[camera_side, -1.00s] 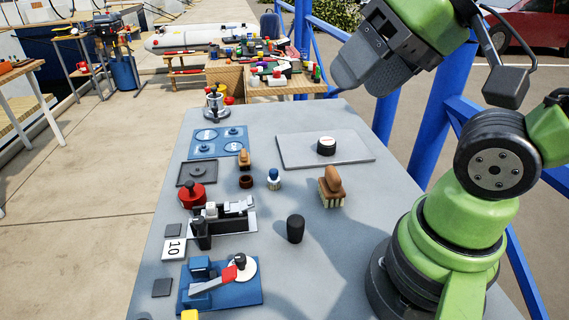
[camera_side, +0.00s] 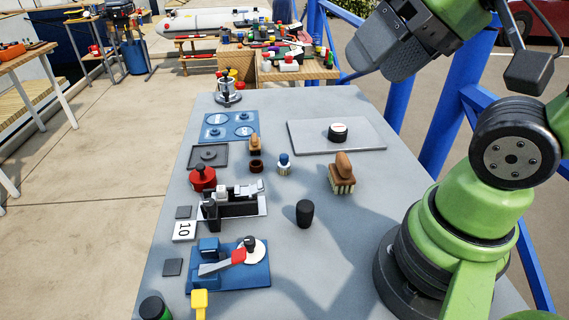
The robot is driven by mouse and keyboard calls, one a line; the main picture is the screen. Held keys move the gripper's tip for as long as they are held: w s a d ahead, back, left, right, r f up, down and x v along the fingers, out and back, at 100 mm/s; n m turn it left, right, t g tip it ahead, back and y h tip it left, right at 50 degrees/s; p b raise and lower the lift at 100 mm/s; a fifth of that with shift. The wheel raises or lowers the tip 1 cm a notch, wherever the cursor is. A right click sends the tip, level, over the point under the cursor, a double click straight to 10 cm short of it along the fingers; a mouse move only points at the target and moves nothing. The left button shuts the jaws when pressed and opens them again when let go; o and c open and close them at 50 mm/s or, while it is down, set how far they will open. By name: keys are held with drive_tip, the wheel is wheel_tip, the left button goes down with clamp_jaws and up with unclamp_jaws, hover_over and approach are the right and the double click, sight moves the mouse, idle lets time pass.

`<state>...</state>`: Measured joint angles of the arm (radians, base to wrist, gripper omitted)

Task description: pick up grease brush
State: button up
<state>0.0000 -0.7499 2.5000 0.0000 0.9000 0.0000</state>
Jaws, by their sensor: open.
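Several brush-like things stand on the grey table. The largest is a brown-handled brush with pale bristles (camera_side: 342,173), right of the middle, bristles down. A small brush with a blue top and pale bristles (camera_side: 284,163) stands left of it. A smaller brown-handled piece (camera_side: 254,145) stands further left, by the blue tray. I cannot tell which of these is the grease brush. My gripper (camera_side: 385,58) is at the top right, high above the table's far right side, open and apart from all the brushes. The gap between its fingers is hard to see from here.
A pale flat plate (camera_side: 359,145) bears a black and white round piece (camera_side: 338,132). A black cup (camera_side: 305,214) stands nearer. Left are a blue tray (camera_side: 243,117), a red round piece (camera_side: 202,178) and a blue fixture (camera_side: 255,274) with a red-tipped lever.

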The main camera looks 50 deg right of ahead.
drive_tip(key=g+h, duration=0.3)
drive_tip(key=g, duration=0.1)
hover_over(285, 156)
drive_tip(key=s+a, duration=0.2)
drive_tip(key=s, duration=0.2)
wheel_tip(285, 156, down, 13)
drive_tip(key=x, duration=0.8)
drive_tip(key=d+x, duration=0.1)
drive_tip(key=x, duration=0.3)
drive_tip(key=shift+s, duration=0.2)
drive_tip(key=shift+x, duration=2.9)
drive_tip(key=shift+s+a, duration=0.1)
drive_tip(key=shift+a, duration=0.05)
drive_tip(key=c, duration=1)
drive_tip(key=shift+r+m, duration=0.1)
drive_tip(key=shift+m, duration=0.2)
